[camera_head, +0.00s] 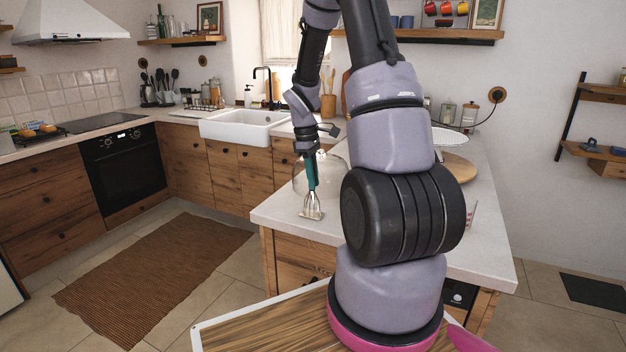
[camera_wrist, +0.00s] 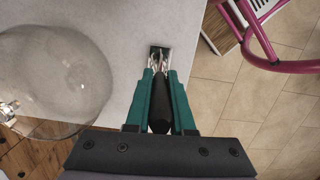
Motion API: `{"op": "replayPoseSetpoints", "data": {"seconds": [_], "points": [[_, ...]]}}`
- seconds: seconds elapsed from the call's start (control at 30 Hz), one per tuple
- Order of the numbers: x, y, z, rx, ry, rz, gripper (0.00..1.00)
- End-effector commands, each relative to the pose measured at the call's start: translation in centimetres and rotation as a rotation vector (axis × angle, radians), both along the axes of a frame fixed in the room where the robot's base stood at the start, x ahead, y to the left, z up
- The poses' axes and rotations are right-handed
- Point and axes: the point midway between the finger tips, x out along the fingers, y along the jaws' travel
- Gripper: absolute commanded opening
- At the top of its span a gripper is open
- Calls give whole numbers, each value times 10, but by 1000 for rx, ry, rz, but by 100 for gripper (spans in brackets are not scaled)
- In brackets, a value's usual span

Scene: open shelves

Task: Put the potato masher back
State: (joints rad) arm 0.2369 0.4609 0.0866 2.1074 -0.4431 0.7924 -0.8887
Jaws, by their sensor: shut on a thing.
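The potato masher has a metal head (camera_head: 313,208) and a black handle (camera_wrist: 160,102). My gripper (camera_head: 311,184) is shut on the handle, with the green fingers on either side of it. In the head view, the masher hangs head down at the near left corner of the pale counter (camera_head: 290,214). The wrist view shows my gripper (camera_wrist: 160,82) from above, with the masher head beyond the fingertips over the counter. I cannot tell whether the head touches the counter. My arm hides part of the counter.
A clear glass dome (camera_wrist: 58,75) stands on the counter close to the masher. A dark utensil holder (camera_head: 158,98) stands by the back corner, and a wooden one (camera_head: 328,108) stands right of the sink (camera_head: 240,126). A round wooden board (camera_head: 458,168) lies right of my arm.

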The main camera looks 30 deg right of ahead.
Motion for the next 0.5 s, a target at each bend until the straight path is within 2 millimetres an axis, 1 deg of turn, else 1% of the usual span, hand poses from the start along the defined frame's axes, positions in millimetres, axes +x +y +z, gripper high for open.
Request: {"op": "replayPoseSetpoints", "data": {"seconds": [0.27, 0.3, 0.37, 0.5], "points": [[0, 0, -2, 0, 0, 0, 0], [0, 0, -3, 0, 0, 0, 29], [0, 0, -2, 0, 0, 0, 51], [0, 0, -2, 0, 0, 0, 51]]}}
